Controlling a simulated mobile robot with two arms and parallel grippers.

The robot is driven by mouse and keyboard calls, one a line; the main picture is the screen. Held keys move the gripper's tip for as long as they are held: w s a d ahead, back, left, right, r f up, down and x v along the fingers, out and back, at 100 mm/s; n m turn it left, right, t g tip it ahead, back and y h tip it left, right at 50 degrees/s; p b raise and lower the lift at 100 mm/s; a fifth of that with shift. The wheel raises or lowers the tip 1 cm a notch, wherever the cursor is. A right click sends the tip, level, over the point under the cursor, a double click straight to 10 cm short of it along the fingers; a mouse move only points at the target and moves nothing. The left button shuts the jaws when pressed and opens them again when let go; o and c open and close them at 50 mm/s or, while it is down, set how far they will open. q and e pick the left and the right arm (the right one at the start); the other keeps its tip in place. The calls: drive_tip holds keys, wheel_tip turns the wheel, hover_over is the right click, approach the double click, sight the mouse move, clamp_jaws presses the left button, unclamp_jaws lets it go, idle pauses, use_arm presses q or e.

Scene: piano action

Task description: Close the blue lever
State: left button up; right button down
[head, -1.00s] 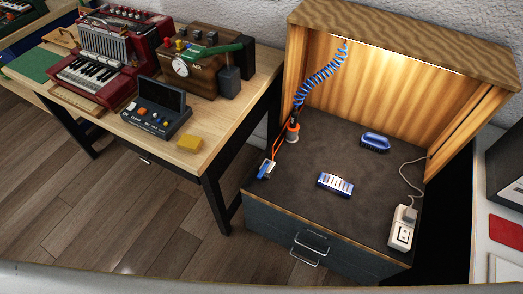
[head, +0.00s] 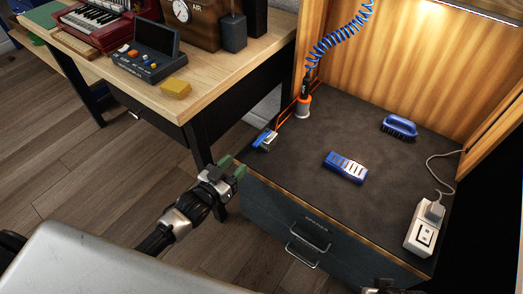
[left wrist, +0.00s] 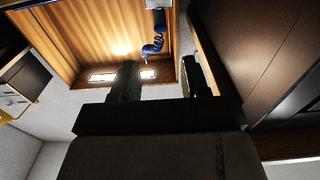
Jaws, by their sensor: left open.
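The blue lever (head: 262,138) sits on a small grey fitting at the left edge of the dark worktop, with an orange line running from it. Whether the lever is up or down is too small to tell. My left gripper (head: 233,168) is open and empty, in front of and below the lever, near the worktop's left front corner and apart from it. Its two dark fingers also show in the left wrist view (left wrist: 158,80), with nothing between them; the lever is not clear there. A small part of my right gripper (head: 384,287) shows at the bottom edge.
The worktop (head: 290,170) holds a blue-and-white block (head: 346,166), a blue brush (head: 399,127) and a white power socket box (head: 424,229). A blue coiled hose (head: 340,38) hangs above a small canister (head: 303,104). A wooden table (head: 190,100) stands left.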

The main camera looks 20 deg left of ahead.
sight(254, 146)
use_arm(q)
drive_tip(key=b+x, duration=0.2)
drive_tip(key=x, duration=0.6)
drive_tip(key=shift+w+d+f, duration=0.1)
drive_tip(key=shift+w+f, duration=0.1)
drive_tip(key=shift+w, duration=0.15)
drive_tip(key=shift+w+d+r, duration=0.1)
drive_tip(key=shift+w+d, duration=0.15)
drive_tip(key=shift+w, duration=0.45)
use_arm(e)
drive_tip(key=shift+v, duration=2.95)
use_arm(q)
drive_tip(key=shift+c, duration=0.3)
clamp_jaws()
